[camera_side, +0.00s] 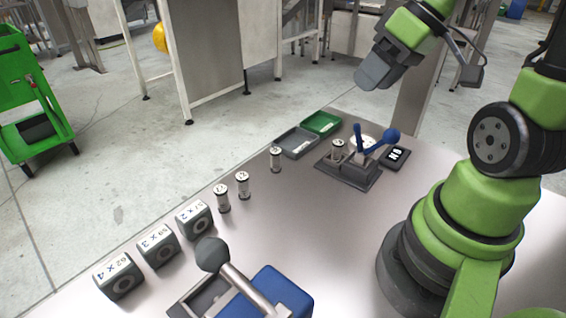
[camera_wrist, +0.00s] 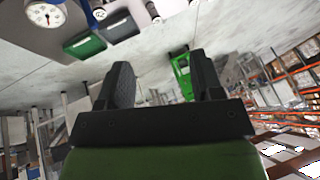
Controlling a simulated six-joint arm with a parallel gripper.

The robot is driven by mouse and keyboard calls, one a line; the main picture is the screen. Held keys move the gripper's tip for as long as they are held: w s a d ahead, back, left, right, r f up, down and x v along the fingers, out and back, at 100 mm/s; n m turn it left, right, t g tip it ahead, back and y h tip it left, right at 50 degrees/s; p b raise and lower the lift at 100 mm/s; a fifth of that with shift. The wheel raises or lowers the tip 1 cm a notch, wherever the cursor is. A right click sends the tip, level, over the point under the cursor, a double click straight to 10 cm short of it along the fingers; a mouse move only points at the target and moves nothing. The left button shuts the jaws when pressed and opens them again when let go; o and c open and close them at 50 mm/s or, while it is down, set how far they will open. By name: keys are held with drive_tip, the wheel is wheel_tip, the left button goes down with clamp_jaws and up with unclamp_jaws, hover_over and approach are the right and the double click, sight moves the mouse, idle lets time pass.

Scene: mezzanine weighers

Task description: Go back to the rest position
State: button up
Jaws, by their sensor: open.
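My gripper (camera_side: 368,80) is raised above and behind the far side of the table in the side view, clear of everything on it. In the wrist view my gripper (camera_wrist: 163,78) shows two dark fingers spread apart, with nothing between them.
A weigher with blue levers (camera_side: 350,172) stands below, with a small cylinder (camera_side: 338,150) on it. Grey (camera_side: 296,141) and green (camera_side: 320,122) trays lie beside it. Cylinders (camera_side: 242,185) and marked blocks (camera_side: 158,246) line the table's left. A lever device (camera_side: 245,290) is at the front.

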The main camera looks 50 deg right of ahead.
drive_tip(key=s+a+r+m+t, duration=0.1)
drive_tip(key=s+a+r, duration=0.1)
drive_tip(key=a, duration=0.3)
drive_tip(key=s+a+r+m+t+h, duration=0.1)
drive_tip(key=s+a+r+m, duration=0.1)
drive_tip(key=a+r, duration=0.3)
drive_tip(key=shift+s+a, duration=0.4)
drive_tip(key=shift+s, duration=0.1)
